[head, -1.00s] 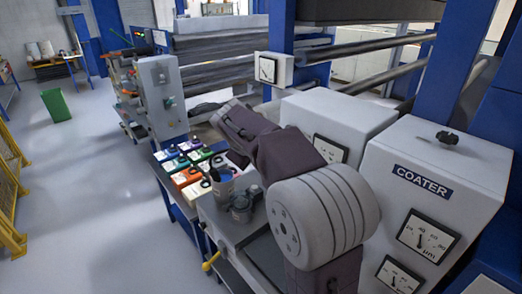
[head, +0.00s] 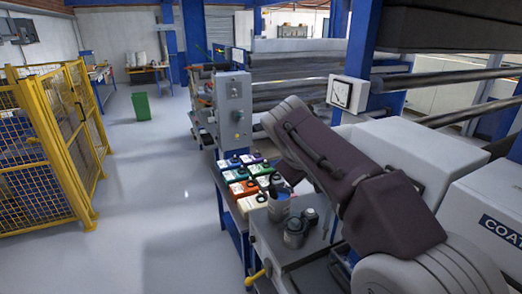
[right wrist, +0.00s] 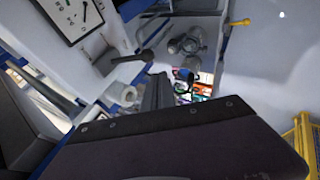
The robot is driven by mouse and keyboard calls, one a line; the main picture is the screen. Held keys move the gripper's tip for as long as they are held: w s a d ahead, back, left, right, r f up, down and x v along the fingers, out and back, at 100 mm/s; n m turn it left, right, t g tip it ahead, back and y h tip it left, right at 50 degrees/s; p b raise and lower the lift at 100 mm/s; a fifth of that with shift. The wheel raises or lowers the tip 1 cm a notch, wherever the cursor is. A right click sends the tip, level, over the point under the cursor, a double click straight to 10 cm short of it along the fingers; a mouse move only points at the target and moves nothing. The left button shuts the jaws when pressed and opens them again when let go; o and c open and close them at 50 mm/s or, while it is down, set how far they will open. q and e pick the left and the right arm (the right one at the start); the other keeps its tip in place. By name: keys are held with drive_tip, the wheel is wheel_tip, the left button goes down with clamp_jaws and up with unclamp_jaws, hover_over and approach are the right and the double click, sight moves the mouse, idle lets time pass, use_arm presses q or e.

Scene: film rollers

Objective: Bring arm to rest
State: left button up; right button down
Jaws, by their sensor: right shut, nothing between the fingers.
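My right arm (head: 345,180), in a dark sleeve, rises from the bottom right of the head view and bends over the coater's front. In the right wrist view my right gripper (right wrist: 158,92) is shut and empty, its dark fingers pointing toward the small bench. In the head view the fingers are not clear behind the forearm. My left gripper is not in view.
The white coater (head: 490,210) stands close at the right. A gauge (head: 340,94) hangs above. Yellow fencing (head: 80,140) stands left; the floor between is clear.

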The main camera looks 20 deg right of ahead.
drive_tip(key=s+a+f+g+y, duration=0.1)
drive_tip(key=s+a+f, duration=0.3)
drive_tip(key=f, duration=0.6)
drive_tip(key=s+a+f+m+g+y, duration=0.1)
drive_tip(key=s+a+f+y, duration=0.2)
drive_tip(key=f, duration=0.7)
drive_tip(key=s+a+f+m+g+y, duration=0.1)
drive_tip(key=s+a+f, duration=0.4)
drive_tip(key=f, duration=0.5)
drive_tip(key=shift+s+f+g+y, duration=0.4)
drive_tip(key=shift+s+g+y, duration=0.1)
drive_tip(key=shift+s+y, duration=0.2)
drive_tip(key=shift+m, duration=0.3)
